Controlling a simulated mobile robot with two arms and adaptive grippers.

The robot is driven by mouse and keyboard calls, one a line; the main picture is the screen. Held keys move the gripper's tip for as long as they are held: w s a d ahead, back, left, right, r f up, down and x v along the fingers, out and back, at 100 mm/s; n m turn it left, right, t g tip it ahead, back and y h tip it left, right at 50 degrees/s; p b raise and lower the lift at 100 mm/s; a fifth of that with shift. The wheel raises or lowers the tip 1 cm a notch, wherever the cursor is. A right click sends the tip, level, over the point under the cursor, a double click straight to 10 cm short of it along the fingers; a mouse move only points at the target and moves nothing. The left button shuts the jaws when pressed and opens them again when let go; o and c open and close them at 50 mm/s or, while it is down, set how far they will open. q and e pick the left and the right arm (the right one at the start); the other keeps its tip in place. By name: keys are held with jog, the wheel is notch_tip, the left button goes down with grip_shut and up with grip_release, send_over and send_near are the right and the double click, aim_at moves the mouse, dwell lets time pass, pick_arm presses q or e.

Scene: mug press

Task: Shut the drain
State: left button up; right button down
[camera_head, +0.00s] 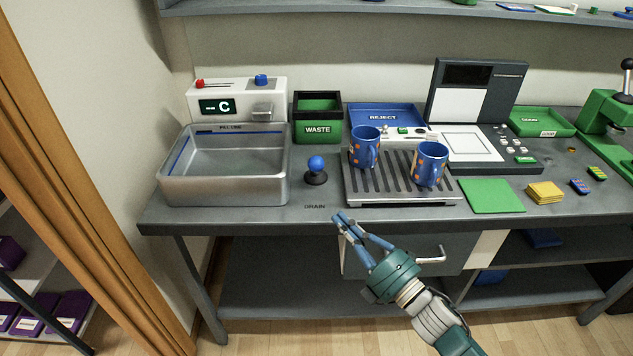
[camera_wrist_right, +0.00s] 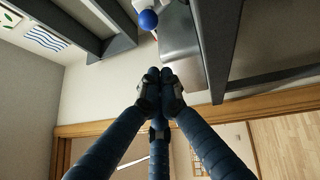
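The drain lever, with a blue ball (camera_head: 316,163) on a dark round base, stands on the counter right of the metal basin (camera_head: 225,191), behind the DRAIN label. It looks roughly upright. My right gripper (camera_head: 341,218) is at the counter's front edge, in front of and slightly right of the lever, apart from it. Its fingers are together and hold nothing. In the right wrist view a blue ball (camera_wrist_right: 147,19) shows beyond the closed fingertips (camera_wrist_right: 159,78). My left gripper is not in view.
A grooved rack (camera_head: 355,198) with two blue mugs (camera_head: 364,148) (camera_head: 429,165) stands right of the lever. A green WASTE bin (camera_head: 318,120) is behind it. A control box (camera_head: 237,103) showing C stands behind the basin. The counter around the lever is clear.

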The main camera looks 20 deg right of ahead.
aim_at(316, 168)
jog(key=shift+w, duration=0.1)
jog(key=x, duration=1)
jog(key=shift+w+b, duration=0.2)
jog(key=shift+b, duration=0.1)
jog(key=shift+w+d+r, duration=0.1)
jog(key=shift+w+d, duration=0.2)
jog(key=shift+w, duration=0.2)
jog(key=shift+w+d+r, duration=0.1)
jog(key=shift+w+d, duration=0.15)
jog(key=shift+w, duration=0.25)
jog(key=shift+w+d+r, duration=0.1)
jog(key=shift+w+d, duration=0.2)
jog(key=shift+w, duration=0.3)
